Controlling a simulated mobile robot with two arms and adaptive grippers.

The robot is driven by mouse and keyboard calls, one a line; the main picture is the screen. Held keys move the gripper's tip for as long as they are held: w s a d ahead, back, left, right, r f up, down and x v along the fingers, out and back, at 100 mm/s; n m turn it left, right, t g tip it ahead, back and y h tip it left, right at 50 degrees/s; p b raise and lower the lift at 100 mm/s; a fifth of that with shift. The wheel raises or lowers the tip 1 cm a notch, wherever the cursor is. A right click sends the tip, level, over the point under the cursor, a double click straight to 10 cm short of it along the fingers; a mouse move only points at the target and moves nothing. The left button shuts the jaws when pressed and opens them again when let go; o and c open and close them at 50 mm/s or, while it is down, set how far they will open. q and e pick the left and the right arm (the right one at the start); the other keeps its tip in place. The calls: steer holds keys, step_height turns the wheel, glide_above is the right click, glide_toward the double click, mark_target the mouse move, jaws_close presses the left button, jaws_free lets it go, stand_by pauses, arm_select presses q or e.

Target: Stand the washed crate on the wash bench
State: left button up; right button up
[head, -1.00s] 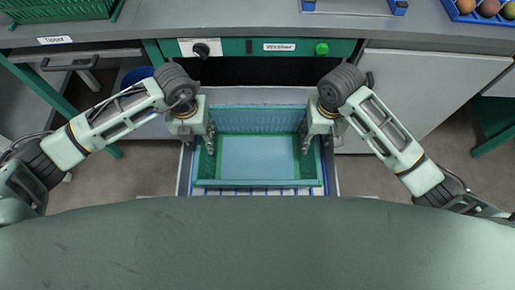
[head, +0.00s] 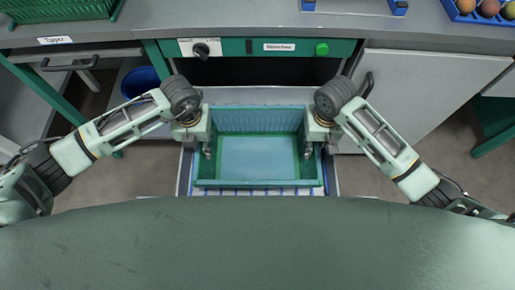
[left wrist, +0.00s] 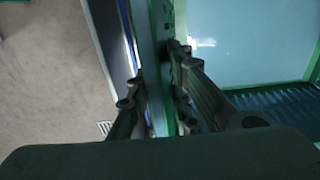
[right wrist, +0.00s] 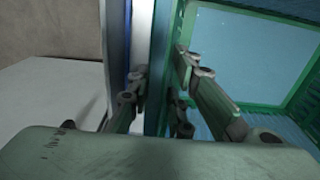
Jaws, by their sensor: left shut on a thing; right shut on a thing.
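The green crate (head: 258,183) sits upright and empty of produce in the pulled-out rack of the washer (head: 250,47); its floor looks pale blue. My left gripper (head: 208,150) is shut on its left side wall, which shows between the fingers in the left wrist view (left wrist: 158,60). My right gripper (head: 308,150) is shut on its right side wall, which shows between the fingers in the right wrist view (right wrist: 163,60). I cannot tell whether the crate is lifted off the rack.
The grey bench top (head: 225,17) runs along the back above the washer. A green crate (head: 60,10) stands on its left, and a blue tray (head: 480,15) of round fruit on its right. A blue bin (head: 140,82) is under the bench. The middle bench top is mostly clear.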

arm_select(q)
steer(key=shift+a, duration=0.1)
jaws_close()
arm_select(e)
steer(key=shift+d, duration=0.1)
jaws_close()
arm_select(q)
steer(key=shift+r, duration=0.15)
arm_select(e)
steer(key=shift+r, duration=0.15)
